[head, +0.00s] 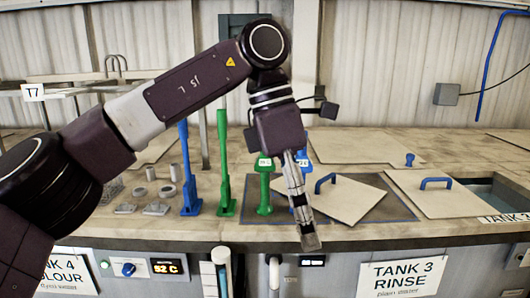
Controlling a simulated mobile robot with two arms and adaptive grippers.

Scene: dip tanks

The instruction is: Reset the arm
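My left arm comes in from the left and bends down at the centre. Its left gripper (306,222) hangs pointing down in front of the bench's front edge, seen nearly edge-on. The fingers look close together, but I cannot tell whether they are open or shut. Nothing held shows at the fingertips. My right gripper is not in view.
Blue (187,180) and green (224,180) long-handled tools stand left of the gripper; a labelled green tool (264,192) is close beside it. A square lid (350,203) lies tilted on a dark mat (388,212). Another lid (455,201) lies right. Small metal parts (157,208) sit left.

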